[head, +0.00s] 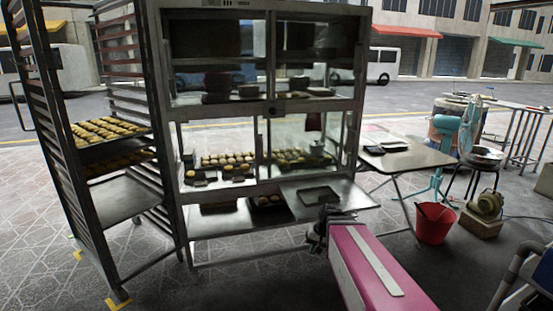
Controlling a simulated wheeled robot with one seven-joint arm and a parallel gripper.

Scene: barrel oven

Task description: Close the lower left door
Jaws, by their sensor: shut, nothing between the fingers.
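The glass-fronted metal cabinet (366,60) stands in the middle of the head view, with an upper and a lower glazed section. The lower left front (218,137) lies left of the upright near the middle. Trays of pastries show behind or through it. I cannot tell how far its door stands open. My pink arm reaches in from the bottom right. My dark gripper (317,238) is shut and empty, low in front of the cabinet's right half, near the bottom shelf's front edge. Its fingertips are small and partly hidden by the arm.
A tall tray rack (155,110) with pastries stands close at the cabinet's left. A tray lies on a low metal shelf (348,198). At right stand a folding table (425,158), a red bucket (435,224) and a fan. The paved floor before the cabinet's left half is clear.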

